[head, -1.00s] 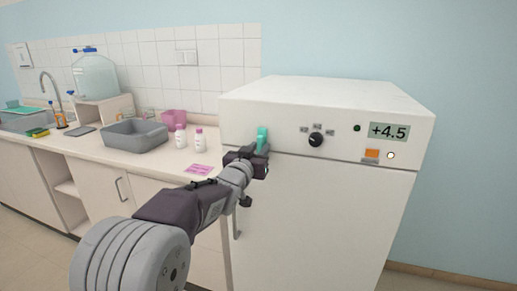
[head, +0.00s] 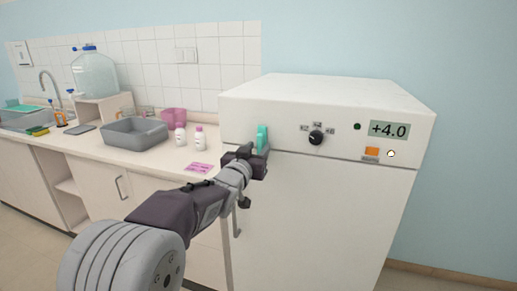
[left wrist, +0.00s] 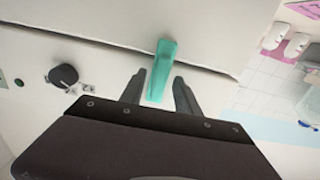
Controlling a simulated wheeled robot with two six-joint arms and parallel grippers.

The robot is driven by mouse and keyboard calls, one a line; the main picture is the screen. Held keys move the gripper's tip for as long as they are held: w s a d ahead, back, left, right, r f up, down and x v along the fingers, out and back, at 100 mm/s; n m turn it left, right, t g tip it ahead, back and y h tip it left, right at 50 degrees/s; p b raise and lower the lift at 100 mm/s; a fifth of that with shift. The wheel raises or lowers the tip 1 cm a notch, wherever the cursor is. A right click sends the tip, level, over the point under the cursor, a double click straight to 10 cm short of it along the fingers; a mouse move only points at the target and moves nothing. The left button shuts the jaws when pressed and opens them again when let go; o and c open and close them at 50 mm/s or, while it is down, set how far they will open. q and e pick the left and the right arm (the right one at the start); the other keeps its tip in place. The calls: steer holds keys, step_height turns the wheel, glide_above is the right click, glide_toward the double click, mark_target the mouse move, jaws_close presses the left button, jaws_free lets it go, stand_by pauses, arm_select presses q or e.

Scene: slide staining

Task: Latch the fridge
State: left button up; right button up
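The white fridge (head: 320,220) stands at the right of the counter, its door flush with the body. A teal latch (head: 262,138) sits upright at the upper left of its front, across the door seam. My left gripper (head: 252,154) is at the latch's lower end. In the left wrist view, the latch (left wrist: 162,72) lies between the two fingers of the left gripper (left wrist: 158,92), with a visible gap at each side, so the gripper is open around it. My right gripper is not in view.
The fridge panel has a black knob (head: 316,138), an orange button (head: 372,151) and a display (head: 389,130) reading +4.0. The counter at left holds a grey basin (head: 134,133), two white bottles and a pink card (head: 199,168). A door handle (head: 236,222) is below my gripper.

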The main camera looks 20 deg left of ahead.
arm_select(q)
steer(key=s, duration=0.8)
steer(key=shift+d, duration=0.1)
